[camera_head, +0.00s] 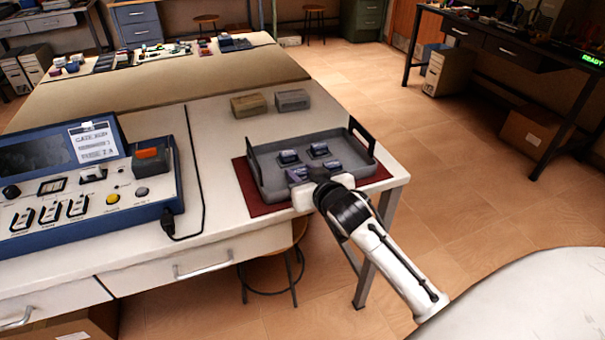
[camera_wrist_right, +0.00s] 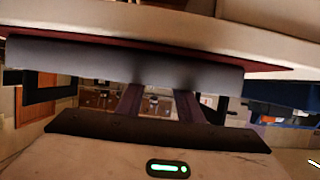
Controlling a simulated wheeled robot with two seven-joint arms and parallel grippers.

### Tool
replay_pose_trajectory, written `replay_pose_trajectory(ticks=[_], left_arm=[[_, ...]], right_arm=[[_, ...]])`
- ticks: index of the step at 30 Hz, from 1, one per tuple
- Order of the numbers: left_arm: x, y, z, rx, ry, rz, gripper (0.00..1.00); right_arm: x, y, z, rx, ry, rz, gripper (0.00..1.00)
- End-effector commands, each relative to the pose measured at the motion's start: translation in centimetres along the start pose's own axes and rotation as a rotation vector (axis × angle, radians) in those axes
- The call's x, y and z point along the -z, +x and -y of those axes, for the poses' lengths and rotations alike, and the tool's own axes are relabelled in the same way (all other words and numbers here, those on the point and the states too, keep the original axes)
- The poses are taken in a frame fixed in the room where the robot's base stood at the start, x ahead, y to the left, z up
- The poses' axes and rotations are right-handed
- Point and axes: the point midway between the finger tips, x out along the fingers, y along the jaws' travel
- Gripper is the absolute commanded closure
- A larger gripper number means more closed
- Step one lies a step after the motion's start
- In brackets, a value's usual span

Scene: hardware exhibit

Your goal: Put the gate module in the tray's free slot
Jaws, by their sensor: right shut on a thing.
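The grey tray (camera_head: 262,177) with black end handles sits on a dark red mat (camera_head: 247,195) at the table's right end. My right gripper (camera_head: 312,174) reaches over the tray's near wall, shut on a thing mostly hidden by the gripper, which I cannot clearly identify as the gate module. In the right wrist view, the fingers (camera_wrist_right: 159,103) pass behind the grey tray wall (camera_wrist_right: 90,62); their tips are hidden. My left gripper is not in view.
A blue console (camera_head: 100,215) with switches and an orange-topped block (camera_head: 150,153) stands on the left; its black cable (camera_head: 198,170) runs along the table. Two small boxes, tan (camera_head: 248,105) and grey (camera_head: 292,100), stand behind the tray. The table between console and tray is mostly clear.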

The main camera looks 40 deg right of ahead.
Motion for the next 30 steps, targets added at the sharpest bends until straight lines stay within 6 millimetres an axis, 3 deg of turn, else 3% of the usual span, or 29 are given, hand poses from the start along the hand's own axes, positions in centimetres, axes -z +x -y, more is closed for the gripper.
replay_pose_trajectory(ticks=[11,12,15,26,30], left_arm=[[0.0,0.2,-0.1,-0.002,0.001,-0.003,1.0],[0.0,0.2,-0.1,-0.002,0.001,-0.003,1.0],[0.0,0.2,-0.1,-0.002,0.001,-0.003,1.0],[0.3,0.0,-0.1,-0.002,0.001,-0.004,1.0],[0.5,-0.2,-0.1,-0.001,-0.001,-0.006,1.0]], right_arm=[[-1.8,0.4,0.0,-0.001,-0.001,0.022,0.88],[-1.9,0.4,0.1,-0.001,-0.001,0.024,0.6],[-2.0,0.4,0.1,0.0,-0.001,0.025,0.48],[-1.1,0.0,0.2,0.002,-0.001,0.025,0.48],[-0.8,-2.1,0.2,0.003,0.0,0.025,0.48]])
